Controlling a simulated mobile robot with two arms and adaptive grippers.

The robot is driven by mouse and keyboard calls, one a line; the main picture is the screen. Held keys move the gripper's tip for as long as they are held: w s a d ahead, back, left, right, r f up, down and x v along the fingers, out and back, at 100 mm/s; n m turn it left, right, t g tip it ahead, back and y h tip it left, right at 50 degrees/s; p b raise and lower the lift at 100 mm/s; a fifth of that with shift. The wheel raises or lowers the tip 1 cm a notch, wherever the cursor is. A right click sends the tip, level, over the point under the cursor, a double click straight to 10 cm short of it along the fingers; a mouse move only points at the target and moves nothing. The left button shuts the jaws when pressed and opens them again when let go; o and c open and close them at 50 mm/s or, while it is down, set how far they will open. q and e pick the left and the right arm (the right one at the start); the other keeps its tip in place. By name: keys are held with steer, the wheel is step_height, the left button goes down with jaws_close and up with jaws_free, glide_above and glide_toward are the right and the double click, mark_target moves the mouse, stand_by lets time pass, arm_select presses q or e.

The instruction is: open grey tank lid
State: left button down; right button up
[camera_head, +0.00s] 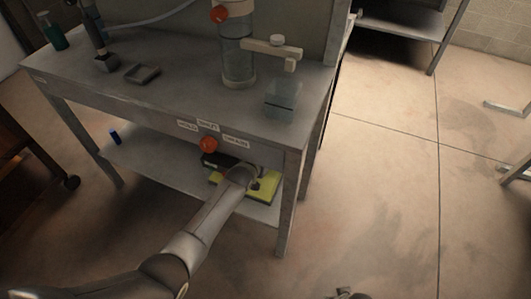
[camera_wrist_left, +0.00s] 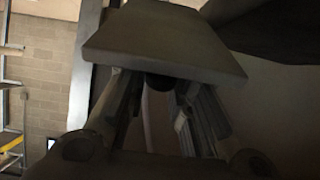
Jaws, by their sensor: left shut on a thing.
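My left arm comes in from the lower left in the head view and reaches to the table's lower shelf. My left gripper (camera_head: 247,178) is there, mostly hidden behind my wrist. In the left wrist view, its fingers (camera_wrist_left: 159,88) close in at the underside of a flat grey slab (camera_wrist_left: 165,46), where a dark round part shows. It is shut on the grey slab or that part. I cannot tell for sure that the slab is the tank lid. A small dark part at the head view's bottom edge may be my right gripper (camera_head: 345,293); its jaws are unclear.
A grey table (camera_head: 170,98) carries a clear cylinder (camera_head: 237,62), a clear box (camera_head: 283,98) and a small tray (camera_head: 142,73). The floor to the right is mostly clear.

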arm_select(q)
steer(key=shift+w+d+r, duration=0.1)
steer(key=shift+w+r, duration=0.25)
steer(key=shift+r, duration=0.2)
steer(key=c, duration=1.6)
jaws_free()
steer(key=shift+o, duration=1.4)
steer(key=shift+f, duration=0.2)
steer(key=shift+s, duration=0.1)
steer(key=shift+s+f, duration=0.1)
steer(key=shift+s+a+r, duration=0.2)
steer(key=shift+s, duration=0.2)
steer(key=v, duration=1.1)
